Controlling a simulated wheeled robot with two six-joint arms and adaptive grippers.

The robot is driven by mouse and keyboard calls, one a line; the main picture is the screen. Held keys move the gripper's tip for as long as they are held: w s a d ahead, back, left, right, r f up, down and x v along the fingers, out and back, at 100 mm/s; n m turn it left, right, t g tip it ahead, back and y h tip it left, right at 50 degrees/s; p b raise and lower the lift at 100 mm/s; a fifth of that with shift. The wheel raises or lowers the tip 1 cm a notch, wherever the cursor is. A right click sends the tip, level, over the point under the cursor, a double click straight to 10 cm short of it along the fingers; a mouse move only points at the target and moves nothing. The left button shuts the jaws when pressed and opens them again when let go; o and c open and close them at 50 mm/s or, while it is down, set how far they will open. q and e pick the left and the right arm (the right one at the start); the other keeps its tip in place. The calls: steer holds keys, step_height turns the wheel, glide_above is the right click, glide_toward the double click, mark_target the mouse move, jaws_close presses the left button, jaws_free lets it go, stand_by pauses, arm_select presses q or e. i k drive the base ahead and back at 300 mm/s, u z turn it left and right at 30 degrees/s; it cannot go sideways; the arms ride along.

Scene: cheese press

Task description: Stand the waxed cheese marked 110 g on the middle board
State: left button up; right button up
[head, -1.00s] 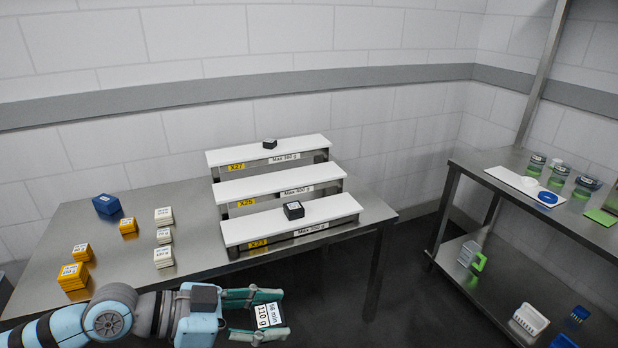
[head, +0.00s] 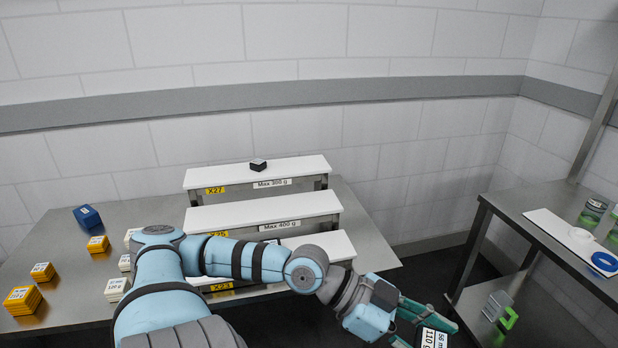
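The cheese marked 110 g (head: 434,338) is a dark block with a white label, at the bottom edge right of centre, partly cut off. My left gripper (head: 424,325) is shut on it, with green fingers on either side. It holds the cheese to the right of the stepped stand, clear of the boards. The middle board (head: 290,207) is white, with a yellow X25 tag partly hidden by my arm and a Max 400 g label. Its top looks empty where it shows. My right gripper is not in view.
The top board (head: 300,168), labelled Max 300 g, bears a small black block (head: 258,165). My arm covers much of the lowest board (head: 335,246). Yellow and white blocks and a blue block (head: 87,217) sit left. A side table (head: 545,200) stands right.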

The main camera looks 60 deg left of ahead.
mark_target(264, 207)
steer(key=u, duration=0.2)
steer(key=i, duration=0.8)
steer(key=u, duration=1.05)
steer(key=i, duration=0.5)
steer(key=u, duration=0.5)
